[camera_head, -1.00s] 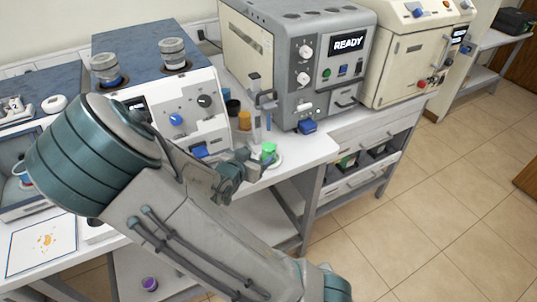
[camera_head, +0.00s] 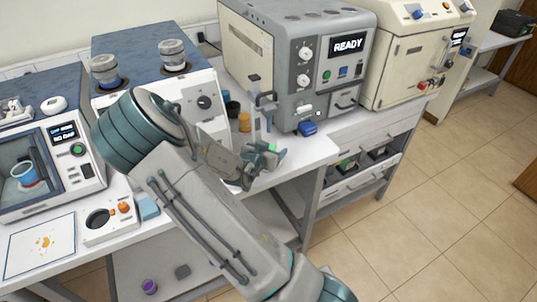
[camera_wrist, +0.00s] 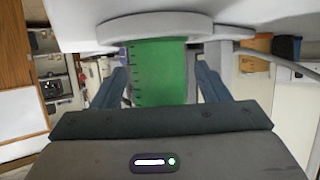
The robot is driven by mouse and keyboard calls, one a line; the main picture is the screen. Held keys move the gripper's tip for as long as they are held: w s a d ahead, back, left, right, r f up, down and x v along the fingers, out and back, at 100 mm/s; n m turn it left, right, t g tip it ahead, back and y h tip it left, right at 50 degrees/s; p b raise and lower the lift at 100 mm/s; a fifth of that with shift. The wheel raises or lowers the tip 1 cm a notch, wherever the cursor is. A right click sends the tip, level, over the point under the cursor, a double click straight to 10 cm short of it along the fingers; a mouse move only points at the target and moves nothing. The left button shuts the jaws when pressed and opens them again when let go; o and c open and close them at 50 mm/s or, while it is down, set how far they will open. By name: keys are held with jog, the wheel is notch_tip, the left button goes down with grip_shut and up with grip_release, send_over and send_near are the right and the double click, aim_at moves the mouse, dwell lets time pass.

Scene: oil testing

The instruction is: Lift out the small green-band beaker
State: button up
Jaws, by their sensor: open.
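A green-banded beaker (camera_head: 272,147) stands at the front edge of the white bench, mostly hidden behind my gripper (camera_head: 268,160) in the head view. In the wrist view the green band (camera_wrist: 158,70) fills the middle and carries dark graduation marks. It lies between the two blue-grey fingers of my gripper (camera_wrist: 160,90), with a visible gap on each side. The jaws are open. A pale round rim or plate (camera_wrist: 155,28) adjoins the beaker at the top of the wrist view.
Dark and amber jars (camera_head: 244,122) and a small upright stand (camera_head: 257,100) are close behind the beaker. The grey READY machine (camera_head: 300,60) stands beyond. A white instrument (camera_head: 205,105) is on the left. Open floor (camera_head: 440,190) lies to the right.

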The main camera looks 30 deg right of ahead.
jog(key=shift+w+d, duration=0.1)
jog(key=shift+d, duration=0.05)
jog(key=c, duration=1.1)
jog(key=shift+c, duration=0.2)
